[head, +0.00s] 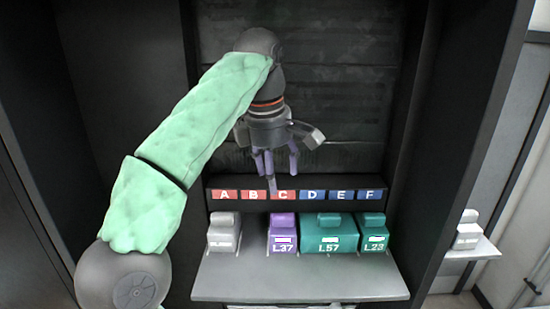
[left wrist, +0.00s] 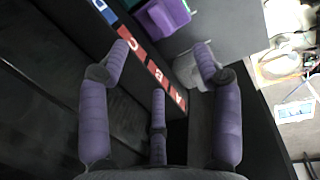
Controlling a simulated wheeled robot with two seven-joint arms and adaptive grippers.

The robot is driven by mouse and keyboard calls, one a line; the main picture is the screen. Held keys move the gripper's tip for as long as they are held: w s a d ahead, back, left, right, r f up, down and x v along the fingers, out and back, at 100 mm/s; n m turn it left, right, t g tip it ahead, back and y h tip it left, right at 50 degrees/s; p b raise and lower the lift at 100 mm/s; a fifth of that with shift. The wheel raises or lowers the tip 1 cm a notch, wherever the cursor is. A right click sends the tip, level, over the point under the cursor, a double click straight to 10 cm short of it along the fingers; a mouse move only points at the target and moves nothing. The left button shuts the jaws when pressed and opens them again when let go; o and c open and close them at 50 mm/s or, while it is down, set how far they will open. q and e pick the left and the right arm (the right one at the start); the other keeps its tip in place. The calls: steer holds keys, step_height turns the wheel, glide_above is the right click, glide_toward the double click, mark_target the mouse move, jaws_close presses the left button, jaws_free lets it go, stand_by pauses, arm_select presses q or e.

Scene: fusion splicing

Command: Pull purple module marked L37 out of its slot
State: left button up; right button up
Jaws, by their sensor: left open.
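The purple module marked L37 (head: 283,232) sits upright in the row on the grey shelf, below the red label C. It also shows at the top of the left wrist view (left wrist: 168,18), partly cut off by the frame edge. My left gripper (head: 275,174) is open and empty. Its purple fingers hang down above the label strip, behind and above the module, apart from it. In the left wrist view the spread fingers (left wrist: 162,60) have nothing between them. My right gripper is not in view.
A grey module (head: 224,232) stands left of L37, with a gap between. Green modules L57 (head: 329,233) and L23 (head: 373,232) stand close on its right. The label strip (head: 296,207) runs behind the row. The front of the shelf (head: 300,280) is clear. Dark cabinet walls flank both sides.

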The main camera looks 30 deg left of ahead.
mark_target(281, 214)
arm_select(q)
steer(key=f, duration=0.3)
steer(key=w+f, duration=0.1)
steer(key=f, duration=0.6)
steer(key=shift+w+d+f, duration=0.15)
steer(key=shift+w+f, duration=0.2)
steer(key=shift+f, duration=0.1)
steer(key=shift+w, duration=0.1)
jaws_close()
